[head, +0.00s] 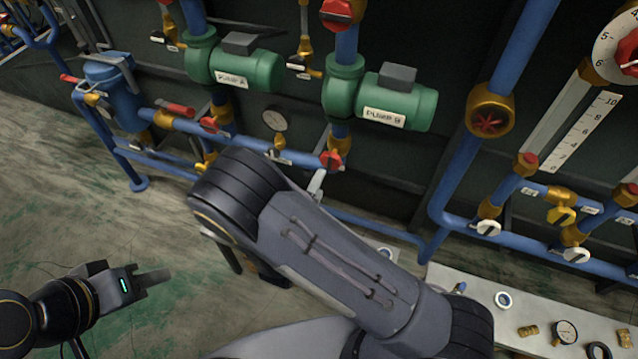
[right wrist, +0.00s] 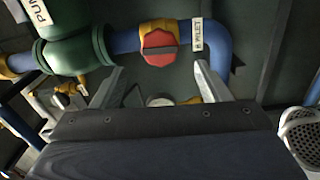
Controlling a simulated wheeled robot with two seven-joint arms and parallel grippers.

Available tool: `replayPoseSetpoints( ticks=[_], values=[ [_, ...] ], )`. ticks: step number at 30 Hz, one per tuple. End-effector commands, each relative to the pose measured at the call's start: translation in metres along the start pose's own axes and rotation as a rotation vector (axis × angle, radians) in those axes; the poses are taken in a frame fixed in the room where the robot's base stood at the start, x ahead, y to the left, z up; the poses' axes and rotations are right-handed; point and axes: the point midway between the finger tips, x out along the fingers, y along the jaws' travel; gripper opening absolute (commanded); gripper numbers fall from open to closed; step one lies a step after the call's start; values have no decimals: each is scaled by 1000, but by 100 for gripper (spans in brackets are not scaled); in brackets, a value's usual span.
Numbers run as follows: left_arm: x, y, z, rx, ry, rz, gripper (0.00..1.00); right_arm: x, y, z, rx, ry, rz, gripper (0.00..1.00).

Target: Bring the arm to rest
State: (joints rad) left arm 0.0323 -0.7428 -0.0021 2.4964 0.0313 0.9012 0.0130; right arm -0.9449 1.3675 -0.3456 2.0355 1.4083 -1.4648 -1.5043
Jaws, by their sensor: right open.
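My right arm reaches up across the middle of the head view, and its dark forearm covers part of the pipework. In the right wrist view my right gripper (right wrist: 157,85) is open, its two metal fingers wide apart with nothing held between them. A red-handled valve (right wrist: 158,48) on a blue pipe is seen beyond the fingertips. My left gripper (head: 147,279) is at the lower left of the head view, over bare floor and apart from the pipes. Its fingers look edge-on, so its opening is unclear.
Two green pumps (head: 236,70) (head: 390,103) hang on blue pipes behind my right arm. A blue canister (head: 113,92) stands at the left. A pale bench (head: 500,325) with a gauge (head: 565,332) and small fittings is at the lower right. The floor (head: 60,200) at left is clear.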

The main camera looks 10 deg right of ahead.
Motion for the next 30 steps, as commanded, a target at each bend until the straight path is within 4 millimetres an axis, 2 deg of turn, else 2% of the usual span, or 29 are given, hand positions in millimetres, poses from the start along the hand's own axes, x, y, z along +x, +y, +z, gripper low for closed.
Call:
replayPoseSetpoints(
  ticks=[14, 17, 20, 23, 26, 30],
  values=[
    [-1, 1, -1, 0, 0, 0, 36, 4, 2, -1, 32, -4, -31, 69],
    [-5, 2, -2, 0, 0, 0, 36, 13, 5, -5, 149, -11, -146, 69],
    [-9, 4, -5, 0, 0, 0, 36, 24, 13, -13, 357, -19, -338, 69],
    [-14, 6, -7, 0, 0, 0, 36, 30, 27, -23, 584, -22, -542, 69],
    [-18, 8, -9, 0, 0, 0, 36, 32, 50, -31, 783, -18, -719, 69],
    [-25, 12, -13, 0, 0, 0, 36, 26, 100, -31, 1044, -2, -962, 69]
  ],
)
